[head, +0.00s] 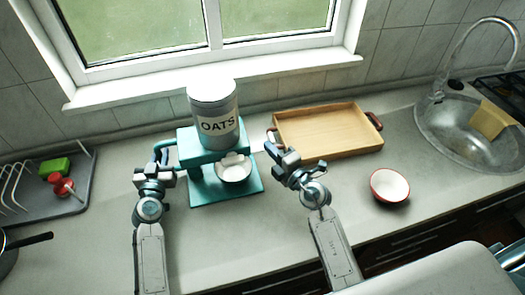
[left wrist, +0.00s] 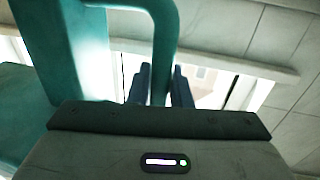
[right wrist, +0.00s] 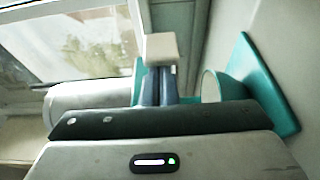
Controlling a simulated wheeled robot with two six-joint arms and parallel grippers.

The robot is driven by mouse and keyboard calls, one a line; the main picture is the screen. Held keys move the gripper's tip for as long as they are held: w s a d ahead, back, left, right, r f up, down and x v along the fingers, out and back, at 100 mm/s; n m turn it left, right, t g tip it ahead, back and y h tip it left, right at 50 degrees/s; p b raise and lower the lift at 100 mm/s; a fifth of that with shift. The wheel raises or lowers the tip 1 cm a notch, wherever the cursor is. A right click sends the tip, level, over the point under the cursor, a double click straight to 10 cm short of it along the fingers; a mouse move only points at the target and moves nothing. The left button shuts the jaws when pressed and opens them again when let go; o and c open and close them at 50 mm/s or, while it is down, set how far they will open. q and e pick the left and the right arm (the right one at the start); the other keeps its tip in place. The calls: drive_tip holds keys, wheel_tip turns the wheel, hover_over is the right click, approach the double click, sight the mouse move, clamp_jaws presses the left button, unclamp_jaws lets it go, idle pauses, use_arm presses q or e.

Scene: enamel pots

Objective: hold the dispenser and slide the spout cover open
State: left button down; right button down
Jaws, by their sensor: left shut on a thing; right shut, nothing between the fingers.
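The dispenser is a teal stand (head: 187,150) carrying a grey canister (head: 212,115) marked OATS. A teal loop handle (head: 166,143) sticks out at its left. My left gripper (head: 163,160) is shut on this handle; in the left wrist view the handle (left wrist: 165,55) runs between the fingers. My right gripper (head: 280,157) is shut and empty, right of the dispenser. In the right wrist view its fingertips overlap the block's lower edge; I cannot tell whether they touch.
A wooden tray (head: 327,130) lies behind my right gripper. A red-rimmed bowl (head: 389,186) stands to the right, and a sink (head: 470,145) is farther right. A grey dish rack (head: 70,200) is at the left. The counter in front of the dispenser is clear.

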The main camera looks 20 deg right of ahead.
drive_tip(key=shift+d, duration=0.35)
drive_tip(key=v, duration=1)
use_arm(q)
drive_tip(key=c, duration=1.3)
unclamp_jaws()
drive_tip(key=shift+o, duration=0.2)
